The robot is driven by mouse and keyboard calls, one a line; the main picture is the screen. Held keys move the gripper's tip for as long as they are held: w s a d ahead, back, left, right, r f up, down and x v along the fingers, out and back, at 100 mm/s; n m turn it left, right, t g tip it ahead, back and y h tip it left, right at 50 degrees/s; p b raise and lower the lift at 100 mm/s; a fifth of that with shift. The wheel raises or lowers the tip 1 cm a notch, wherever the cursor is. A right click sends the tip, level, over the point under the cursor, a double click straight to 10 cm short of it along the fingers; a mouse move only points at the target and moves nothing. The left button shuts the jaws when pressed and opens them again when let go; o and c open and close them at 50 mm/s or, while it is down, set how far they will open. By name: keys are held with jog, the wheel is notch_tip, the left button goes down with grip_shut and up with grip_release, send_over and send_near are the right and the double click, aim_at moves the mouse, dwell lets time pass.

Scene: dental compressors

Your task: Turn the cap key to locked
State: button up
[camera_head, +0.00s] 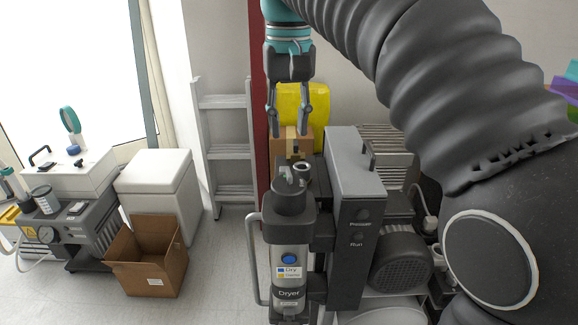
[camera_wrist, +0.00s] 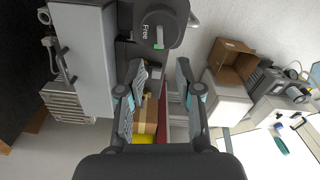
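The dryer (camera_head: 289,255) is an upright grey cylinder with a blue button and "Dry" and "Dryer" labels in the head view. Its dark cap (camera_head: 292,195) carries a raised grey key (camera_head: 286,174) on top. In the wrist view the cap (camera_wrist: 176,20) is at the top edge, with the word "Free" and a small green mark; the key's exact angle is hard to tell. My gripper (camera_head: 289,133) points down, open and empty, above the cap and apart from it. Its two spread fingers also show in the wrist view (camera_wrist: 160,72), with the cap beyond their tips.
A pale curved handle (camera_head: 253,262) is left of the dryer. An open carton (camera_head: 148,270) and a white cabinet (camera_head: 160,190) stand farther left.

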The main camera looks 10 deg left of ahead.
aim_at(289, 172)
notch_tip(289, 172, down, 9)
jog(key=shift+f+b, duration=0.15)
jog(key=shift+b, duration=0.75)
grip_shut()
